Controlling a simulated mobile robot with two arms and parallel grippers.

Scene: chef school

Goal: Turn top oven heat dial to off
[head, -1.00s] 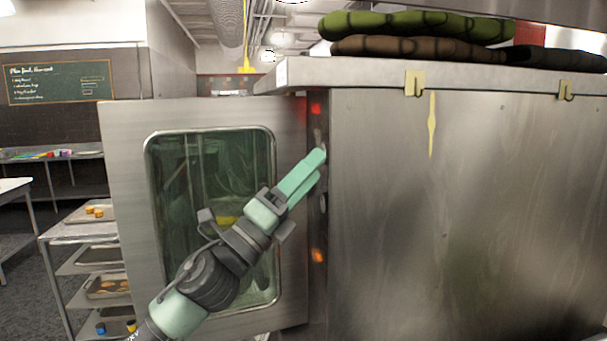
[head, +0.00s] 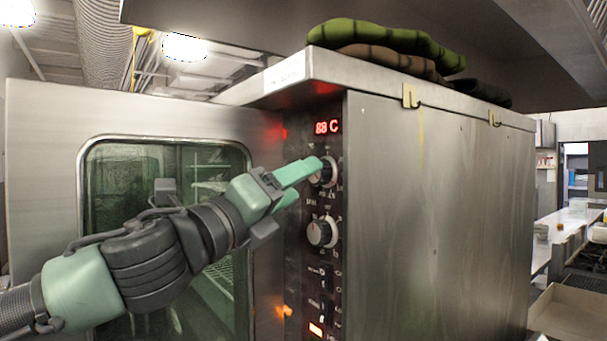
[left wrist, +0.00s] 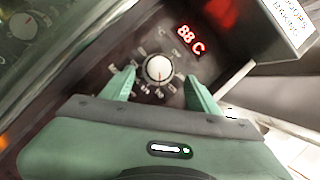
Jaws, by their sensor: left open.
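The top heat dial (head: 327,172) is a round silver knob on the oven's dark control panel, just under a red display (head: 327,127). A second dial (head: 322,232) sits below it. My left gripper (head: 306,176) is at the top dial. In the left wrist view the top dial (left wrist: 159,68) lies between the tips of my open left gripper (left wrist: 160,88), one finger on each side. I cannot tell whether the fingers touch it. In the head view the fingers partly cover the dial. My right gripper is not in view.
The oven door (head: 45,180) with its glass window stands at the left, behind my left arm. The steel side wall (head: 440,210) of the oven fills the right. Folded green and brown cloths (head: 385,40) lie on top.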

